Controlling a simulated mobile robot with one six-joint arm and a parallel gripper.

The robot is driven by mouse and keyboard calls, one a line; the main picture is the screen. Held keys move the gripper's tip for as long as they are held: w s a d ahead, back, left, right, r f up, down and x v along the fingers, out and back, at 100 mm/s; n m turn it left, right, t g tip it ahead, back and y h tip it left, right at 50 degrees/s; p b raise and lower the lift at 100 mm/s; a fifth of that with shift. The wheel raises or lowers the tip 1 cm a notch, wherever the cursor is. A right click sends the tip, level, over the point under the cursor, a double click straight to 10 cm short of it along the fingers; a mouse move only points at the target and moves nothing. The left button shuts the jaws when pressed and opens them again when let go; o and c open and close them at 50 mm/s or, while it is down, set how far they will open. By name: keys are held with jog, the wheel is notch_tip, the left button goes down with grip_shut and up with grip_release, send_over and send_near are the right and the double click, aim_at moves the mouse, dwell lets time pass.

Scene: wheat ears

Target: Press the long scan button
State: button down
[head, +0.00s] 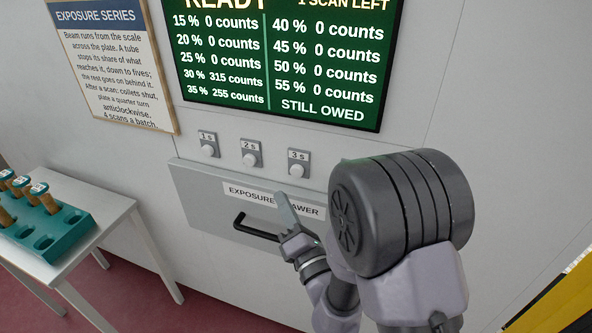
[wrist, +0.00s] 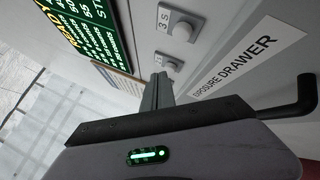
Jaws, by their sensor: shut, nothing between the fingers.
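Three round pale buttons on small grey plates sit in a row on the pale wall panel. The "1 s" button (head: 208,150) is at left, the "2 s" button (head: 250,159) in the middle and the "3 s" button (head: 297,171), the longest time, at right. In the wrist view the "3 s" button (wrist: 182,31) is at the top. My gripper (head: 283,204) is shut and empty. Its tips show just below the "3 s" button in the head view, in front of the drawer, and touch no button that I can see. In the wrist view its fingers (wrist: 157,92) point along the panel.
The exposure drawer (head: 200,205) with a black handle (head: 255,228) is below the buttons. Above is a green screen (head: 275,60) reading READY, 1 scan left. A sign (head: 110,65) hangs left. A teal rack (head: 50,245) of tubes stands on a white table (head: 110,215).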

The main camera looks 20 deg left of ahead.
aim_at(290, 170)
jog(key=w+p, duration=0.2)
jog(key=w, duration=0.4)
jog(key=shift+d, duration=0.2)
jog(key=shift+w, duration=0.1)
dwell(1.7)
jog(key=shift+w+p, duration=0.3)
jog(key=shift+w, duration=0.05)
jog(key=shift+w+p, duration=0.3)
jog(key=shift+w, duration=0.25)
dwell(0.7)
jog(key=shift+s, duration=0.95)
